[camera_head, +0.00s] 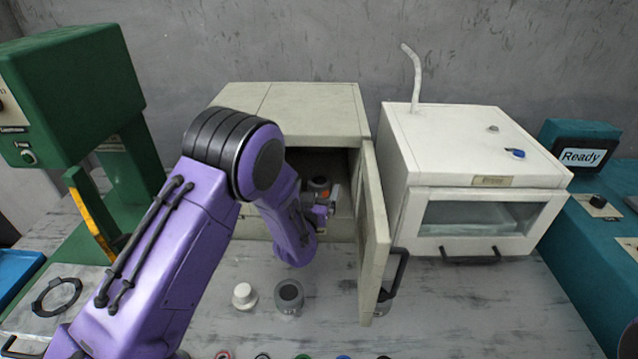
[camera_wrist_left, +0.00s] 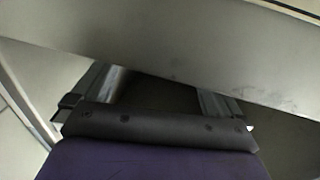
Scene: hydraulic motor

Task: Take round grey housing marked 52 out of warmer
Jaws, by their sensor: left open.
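The beige cabinet (camera_head: 300,108), which I take for the warmer, stands open, its door (camera_head: 374,232) swung out to the right. My left arm reaches to its opening. A dark round part with an orange top (camera_head: 319,184) shows inside, just behind my left gripper (camera_head: 322,209); I cannot read any 52 on it. In the left wrist view the two fingers of my left gripper (camera_wrist_left: 155,92) stand apart, with a dark gap between them. A pale slab (camera_wrist_left: 190,45) crosses the view and hides the fingertips. I cannot see my right gripper.
A grey round part (camera_head: 289,297) and a white knob-like part (camera_head: 243,296) stand on the table before the cabinet. A white box with a window (camera_head: 478,145) stands right of the door. A green press (camera_head: 75,95) is at left, a teal unit (camera_head: 590,240) at right.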

